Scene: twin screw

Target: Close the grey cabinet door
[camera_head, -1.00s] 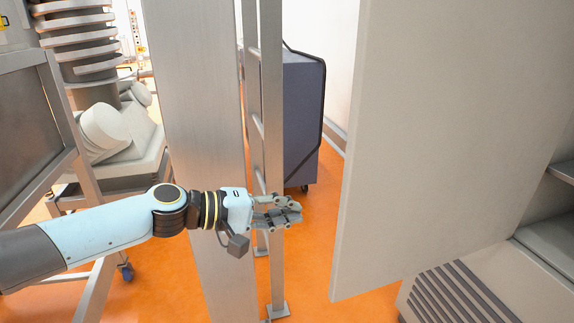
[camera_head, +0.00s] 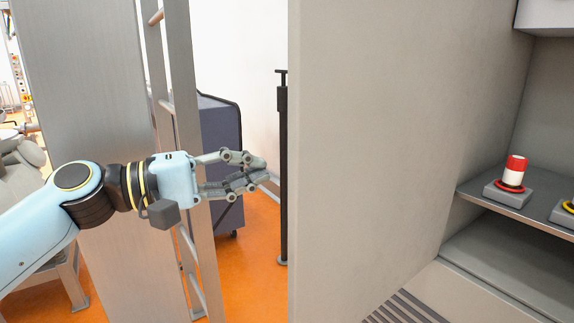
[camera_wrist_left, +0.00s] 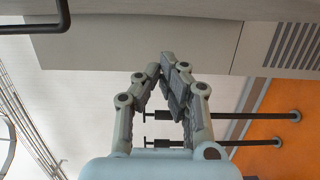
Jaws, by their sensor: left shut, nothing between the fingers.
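The grey cabinet door (camera_head: 365,150) stands open in the head view, a large flat panel swung out to the left of the cabinet's inside. My left gripper (camera_head: 262,165) is shut and empty, its fingertips pointing right, a little left of the door's free edge in the picture. I cannot tell the exact gap between them. In the left wrist view the shut fingertips (camera_wrist_left: 168,56) show below a grey panel (camera_wrist_left: 140,45). My right gripper is not in view.
The open cabinet has a shelf (camera_head: 515,208) with a red and white button device (camera_head: 514,172). A ladder-like metal frame (camera_head: 180,120) and a dark blue wheeled case (camera_head: 220,150) stand behind my left arm. A black post (camera_head: 283,170) stands beside the door edge. Orange floor shows below.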

